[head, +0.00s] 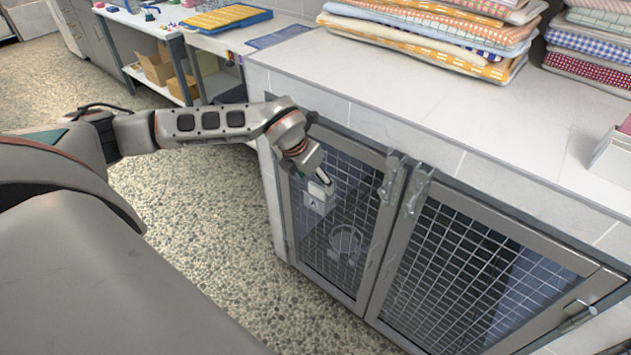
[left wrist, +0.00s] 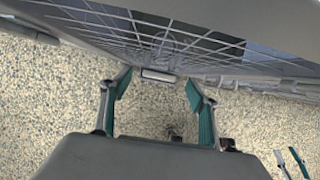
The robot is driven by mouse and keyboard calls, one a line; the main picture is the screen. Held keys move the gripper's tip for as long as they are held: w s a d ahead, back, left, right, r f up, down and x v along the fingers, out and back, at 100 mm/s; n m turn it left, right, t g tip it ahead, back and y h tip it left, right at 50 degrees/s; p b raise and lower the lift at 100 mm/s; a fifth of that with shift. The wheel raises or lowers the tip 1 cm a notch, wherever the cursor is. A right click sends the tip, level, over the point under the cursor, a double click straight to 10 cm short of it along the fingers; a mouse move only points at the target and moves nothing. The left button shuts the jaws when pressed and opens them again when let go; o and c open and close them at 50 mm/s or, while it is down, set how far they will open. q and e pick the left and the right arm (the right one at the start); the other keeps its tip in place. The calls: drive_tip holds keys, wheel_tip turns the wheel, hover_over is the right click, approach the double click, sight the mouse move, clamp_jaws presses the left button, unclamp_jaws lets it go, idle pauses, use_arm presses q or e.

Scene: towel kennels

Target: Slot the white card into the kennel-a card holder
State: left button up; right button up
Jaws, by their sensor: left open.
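The kennel-a card holder (head: 313,203), marked "A", is on the mesh of the left kennel door. A small white piece (head: 319,188) shows at its top; I cannot tell whether it is the white card or part of the holder. My left gripper (head: 323,180) is just above and in front of it, pointing down. In the left wrist view, the left gripper (left wrist: 157,90) has its fingers wide apart. A pale bar (left wrist: 158,75) lies at the mesh between and just beyond the fingertips, with no visible finger contact.
Metal latches (head: 402,185) stick out between the two kennel doors. The white counter (head: 430,95) overhangs them and carries folded towel stacks (head: 430,35). A side table (head: 215,35) stands at the back. The speckled floor (head: 200,215) is clear.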

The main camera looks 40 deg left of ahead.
use_arm(q)
drive_tip(key=v, duration=1)
drive_tip(key=shift+r, duration=0.1)
